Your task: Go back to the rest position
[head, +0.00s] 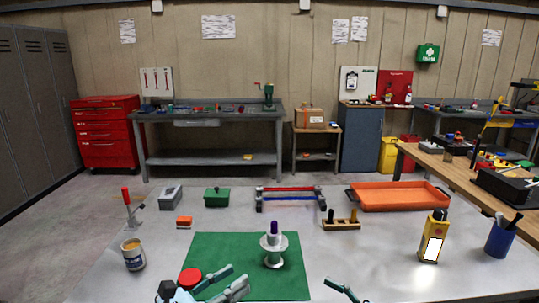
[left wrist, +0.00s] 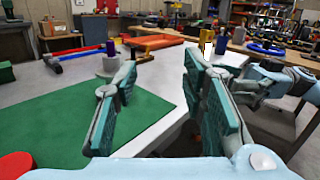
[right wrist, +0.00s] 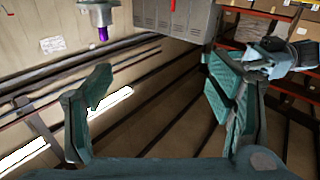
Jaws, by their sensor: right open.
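My left gripper (head: 226,284) is low over the green mat (head: 215,250). In the left wrist view its fingers (left wrist: 160,85) are apart with nothing between them. My right gripper shows only as a fingertip (head: 342,291) at the bottom edge of the head view. In the right wrist view its fingers (right wrist: 155,85) are spread and empty. A pale round stand (head: 273,257) with a purple-topped piece (head: 273,232) is on the mat, apart from both grippers. It also shows in the left wrist view behind the fingers (left wrist: 110,66).
A red disc (head: 190,277) is beside my left gripper. A tin (head: 133,254), a yellow device (head: 433,238) and a blue cup (head: 501,238) stand on the grey table. An orange tray (head: 400,206) and a red-and-blue bar rack (head: 290,189) are at its back.

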